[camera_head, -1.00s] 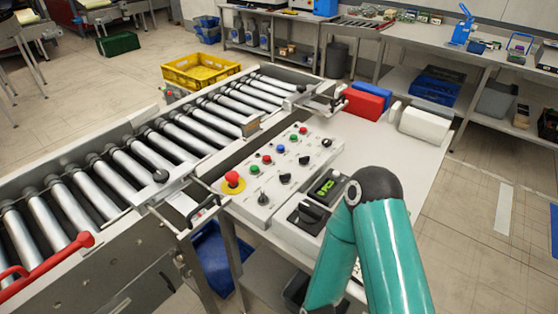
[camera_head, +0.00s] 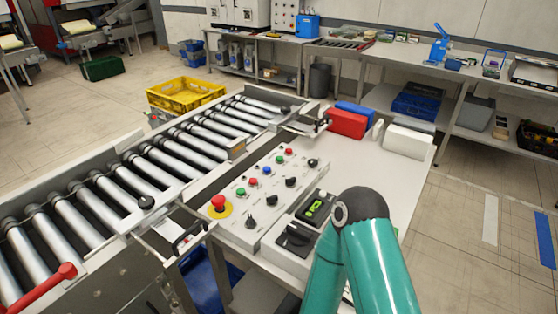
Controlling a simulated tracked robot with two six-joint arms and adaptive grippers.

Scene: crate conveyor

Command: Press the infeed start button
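A grey control panel (camera_head: 225,228) lies on the table beside the roller conveyor. It carries a red emergency stop on a yellow base (camera_head: 218,204), a near green button (camera_head: 240,192), a red button (camera_head: 254,182), a blue button (camera_head: 267,170), a far green button (camera_head: 279,158) and a far red button (camera_head: 289,151). Black knobs (camera_head: 268,199) run along its right side. The labels are too small to read, so I cannot tell which button is infeed start. My teal right arm comes in from the bottom, right of the panel. Neither gripper is in view.
A box with a lit display (camera_head: 318,208) and a black rotary switch (camera_head: 295,237) adjoins the panel's right side. The roller conveyor (camera_head: 150,170) runs along its left. Red (camera_head: 346,123) and white (camera_head: 408,141) containers stand at the table's back. A yellow crate (camera_head: 185,93) sits behind the conveyor.

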